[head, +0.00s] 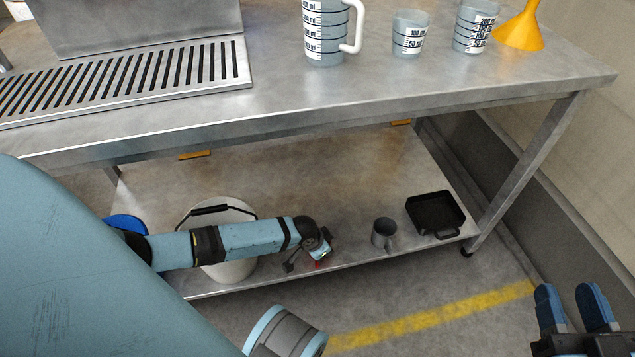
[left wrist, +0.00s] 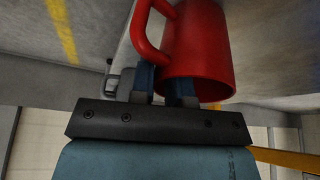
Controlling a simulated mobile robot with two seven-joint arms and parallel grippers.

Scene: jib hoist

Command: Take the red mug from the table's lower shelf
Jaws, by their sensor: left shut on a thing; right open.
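The red mug (left wrist: 202,45) fills the top middle of the left wrist view, its handle on the left. My left gripper (left wrist: 163,80) is shut on it, with its blue fingers at the mug's lower left part. Whether they pinch the wall or the handle I cannot tell. In the head view my left arm reaches over the table's lower shelf (head: 280,185), and only a speck of the red mug (head: 318,264) shows below the wrist. Whether the mug touches the shelf is hidden. My right gripper (head: 574,305) is open and empty over the floor at the lower right.
A grey mug (head: 383,234) and a black tray (head: 436,212) stand on the shelf right of my left gripper. A white bucket (head: 226,272) is behind my left forearm. The tabletop (head: 330,90) overhangs the shelf and bears a jug (head: 324,40), beakers and a yellow funnel (head: 521,30).

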